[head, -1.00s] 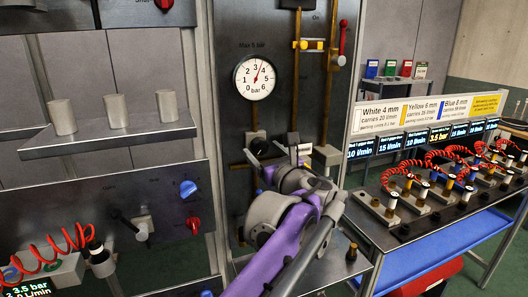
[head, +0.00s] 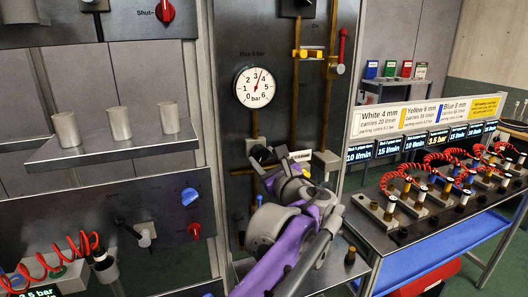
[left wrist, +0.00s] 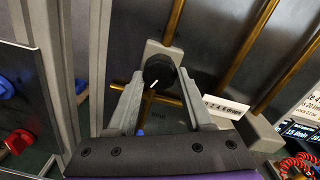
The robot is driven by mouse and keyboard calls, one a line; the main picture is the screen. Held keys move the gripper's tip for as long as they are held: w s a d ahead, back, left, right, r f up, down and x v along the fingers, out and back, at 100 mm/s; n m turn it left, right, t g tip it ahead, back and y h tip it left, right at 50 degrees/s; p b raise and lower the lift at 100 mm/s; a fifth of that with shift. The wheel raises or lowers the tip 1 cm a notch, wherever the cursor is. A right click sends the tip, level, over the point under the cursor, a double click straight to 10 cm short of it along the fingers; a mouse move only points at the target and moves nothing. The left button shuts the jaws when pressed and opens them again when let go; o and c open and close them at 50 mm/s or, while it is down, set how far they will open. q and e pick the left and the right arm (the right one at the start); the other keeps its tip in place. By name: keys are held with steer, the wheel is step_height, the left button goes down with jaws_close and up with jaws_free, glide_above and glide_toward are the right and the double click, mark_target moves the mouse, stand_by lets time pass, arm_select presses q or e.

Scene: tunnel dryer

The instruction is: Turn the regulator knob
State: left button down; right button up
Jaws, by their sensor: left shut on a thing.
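The regulator knob (left wrist: 157,73) is dark and round with a white mark, on a grey block of the panel's brass pipework in the left wrist view. My left gripper (left wrist: 158,88) is shut on it, one finger on each side. In the head view my left gripper (head: 268,156) is at the panel below the gauge, and the knob is mostly hidden there. The round white pressure gauge (head: 255,86) has its needle between 3 and 4 bar. My right gripper is not in view.
Brass pipes and a red-handled valve (head: 341,48) are on the panel right of the gauge. A shelf (head: 110,152) with several grey cups stands left. A bench (head: 390,232) with fittings and red coiled hoses is at right.

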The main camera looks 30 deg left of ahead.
arm_select(q)
steer(key=shift+r+n+p, duration=0.2)
steer(key=shift+n+p, duration=0.35)
steer(key=shift+n, duration=0.45)
steer(key=shift+f, duration=0.15)
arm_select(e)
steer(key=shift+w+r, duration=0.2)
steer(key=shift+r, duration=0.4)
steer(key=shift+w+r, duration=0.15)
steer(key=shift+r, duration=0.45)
arm_select(q)
steer(key=shift+c, duration=1.5)
jaws_free()
steer(key=v, duration=1.1)
steer(key=shift+b, duration=0.45)
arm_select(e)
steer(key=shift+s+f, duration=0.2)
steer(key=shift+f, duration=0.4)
